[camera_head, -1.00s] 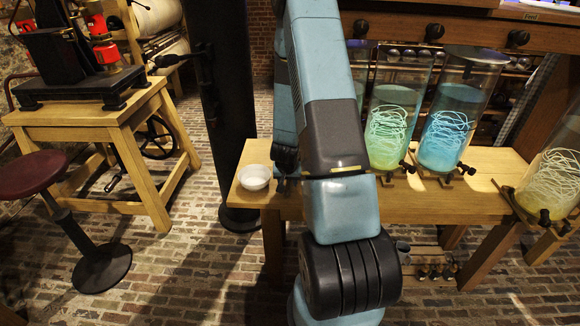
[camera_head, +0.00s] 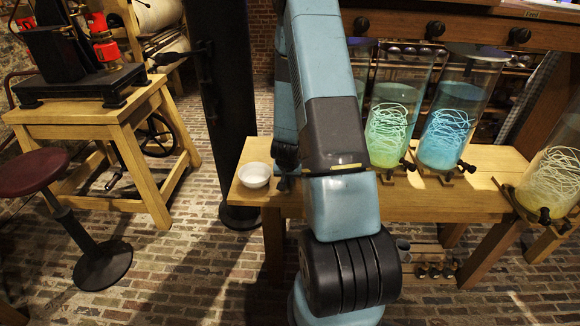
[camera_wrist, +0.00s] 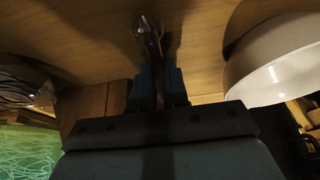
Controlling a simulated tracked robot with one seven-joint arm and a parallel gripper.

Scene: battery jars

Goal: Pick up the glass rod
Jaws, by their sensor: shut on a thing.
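The glass rod (camera_wrist: 151,38) is a thin, dark, shiny rod in the wrist view, with a bright tip at its far end. My gripper (camera_wrist: 158,84) is shut on it, with one blue-grey finger on each side. The rod sticks out past the fingers, over the wooden bench top. I cannot tell whether it touches the wood. In the head view my gripper (camera_head: 284,182) is mostly hidden behind my arm, close to the bench's left end, and the rod cannot be made out there.
A white bowl (camera_head: 255,176) stands at the bench's left end, close beside my gripper; it also shows in the wrist view (camera_wrist: 276,66). Glass jars with glowing green (camera_head: 388,135) and blue (camera_head: 446,137) contents stand to the right on the bench (camera_head: 440,200).

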